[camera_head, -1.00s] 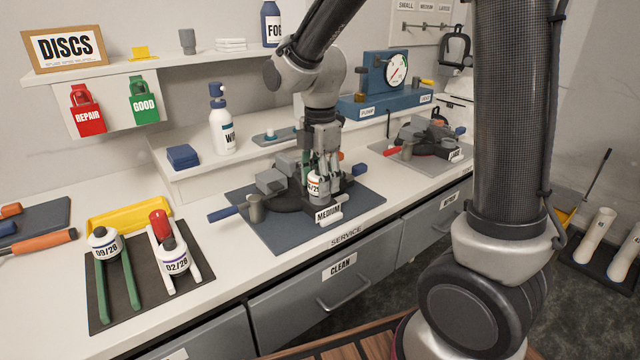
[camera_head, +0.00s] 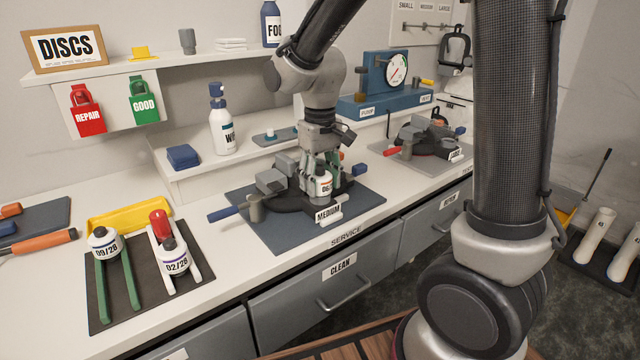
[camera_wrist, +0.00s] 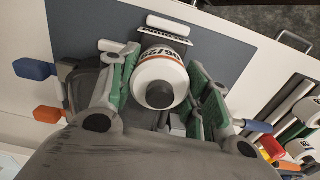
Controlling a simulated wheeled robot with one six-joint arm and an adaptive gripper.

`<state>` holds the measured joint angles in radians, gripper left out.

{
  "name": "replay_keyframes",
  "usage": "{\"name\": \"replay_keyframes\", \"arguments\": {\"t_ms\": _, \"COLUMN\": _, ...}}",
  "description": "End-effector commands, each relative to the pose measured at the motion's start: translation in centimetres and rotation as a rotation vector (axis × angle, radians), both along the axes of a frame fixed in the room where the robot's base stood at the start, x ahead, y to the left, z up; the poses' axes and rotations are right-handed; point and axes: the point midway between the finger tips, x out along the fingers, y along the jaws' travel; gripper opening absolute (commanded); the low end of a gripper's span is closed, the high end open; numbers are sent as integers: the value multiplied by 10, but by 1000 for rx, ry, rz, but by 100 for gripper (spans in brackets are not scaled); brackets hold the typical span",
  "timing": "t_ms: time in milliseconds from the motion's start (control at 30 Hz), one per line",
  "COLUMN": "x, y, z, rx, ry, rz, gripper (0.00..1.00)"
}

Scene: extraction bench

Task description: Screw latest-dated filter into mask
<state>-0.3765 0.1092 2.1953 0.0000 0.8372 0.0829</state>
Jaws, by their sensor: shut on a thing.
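My gripper (camera_head: 322,182) is shut on a white filter (camera_head: 323,187) with an orange band. Its date seems to read 06/29, partly turned from view. In the wrist view the filter (camera_wrist: 160,80) sits between the green-padded fingers. The filter is at the front of the dark mask (camera_head: 285,200) on the MEDIUM mat; whether its thread is engaged is hidden. A filter marked 09/28 (camera_head: 104,241) rests on green rails at the left, and one marked 02/28 (camera_head: 175,257) rests on white rails beside it.
A blue-handled clamp (camera_head: 226,214) stands left of the mask. A second mask (camera_head: 430,136) is on a mat at the back right, near the blue pump gauge unit (camera_head: 385,85). A white bottle (camera_head: 222,125) stands behind. The counter between the filter rack and the MEDIUM mat is clear.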

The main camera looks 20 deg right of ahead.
Motion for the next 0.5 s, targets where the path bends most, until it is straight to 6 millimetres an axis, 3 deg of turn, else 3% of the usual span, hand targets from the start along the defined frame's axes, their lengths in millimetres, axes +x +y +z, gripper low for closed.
{"name": "replay_keyframes", "arguments": {"t_ms": 300, "x": 0, "y": 0, "z": 0, "rx": 0, "ry": -1, "rz": -598, "gripper": 19}}
{"name": "replay_keyframes", "arguments": {"t_ms": 500, "x": 0, "y": 0, "z": -1, "rx": 0, "ry": -1, "rz": -812, "gripper": 19}}
